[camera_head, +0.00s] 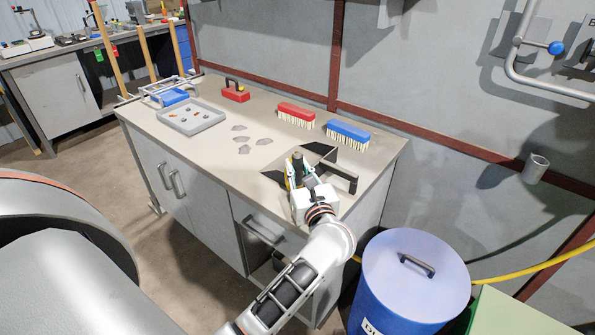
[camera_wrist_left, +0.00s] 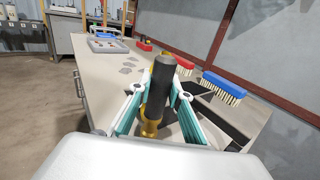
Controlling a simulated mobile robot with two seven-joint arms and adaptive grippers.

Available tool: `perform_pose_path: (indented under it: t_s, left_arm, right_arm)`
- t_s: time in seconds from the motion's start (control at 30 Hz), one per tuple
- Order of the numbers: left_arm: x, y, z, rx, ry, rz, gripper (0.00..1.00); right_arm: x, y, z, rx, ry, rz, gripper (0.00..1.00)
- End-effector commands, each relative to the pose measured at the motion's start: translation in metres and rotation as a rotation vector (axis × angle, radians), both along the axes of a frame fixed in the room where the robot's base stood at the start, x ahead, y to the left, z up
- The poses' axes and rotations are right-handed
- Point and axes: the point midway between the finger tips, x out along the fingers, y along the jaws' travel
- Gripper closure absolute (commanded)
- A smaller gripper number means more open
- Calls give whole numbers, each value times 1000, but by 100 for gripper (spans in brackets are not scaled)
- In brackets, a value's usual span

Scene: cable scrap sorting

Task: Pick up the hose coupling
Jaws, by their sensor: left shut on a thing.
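The hose coupling (camera_wrist_left: 160,88), a dark cylinder with brass-yellow parts at its lower end and side, stands out between the fingers of my left gripper in the left wrist view. My left gripper (camera_head: 298,172) is shut on it at the right front part of the workbench. The coupling's dark top (camera_head: 297,160) also shows in the head view, with the rest partly hidden by the gripper. I cannot tell whether the coupling touches the bench. My right gripper is in neither view.
A black-edged pan-like thing with a handle (camera_head: 340,178) lies close beside the gripper. A red brush (camera_head: 296,111) and a blue brush (camera_head: 348,131) stand along the wall. A grey tray (camera_head: 206,125) with small pieces is at the left. A blue drum (camera_head: 405,310) stands right of the bench.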

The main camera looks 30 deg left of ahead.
Motion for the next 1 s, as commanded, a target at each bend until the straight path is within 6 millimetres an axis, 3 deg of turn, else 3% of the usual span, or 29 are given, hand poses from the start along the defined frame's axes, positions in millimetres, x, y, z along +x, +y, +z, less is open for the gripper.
perform_pose_path:
  t_s: [0.27, 0.8, 1.0]
  left_arm:
    - [0, 0, 42, -1, -9, 1, 100]
    - [0, 0, 167, -2, -8, 0, 100]
    - [0, 0, 190, 0, -4, 0, 100]
  right_arm:
    - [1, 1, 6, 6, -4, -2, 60]
    - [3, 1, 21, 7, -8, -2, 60]
    - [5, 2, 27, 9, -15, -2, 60]
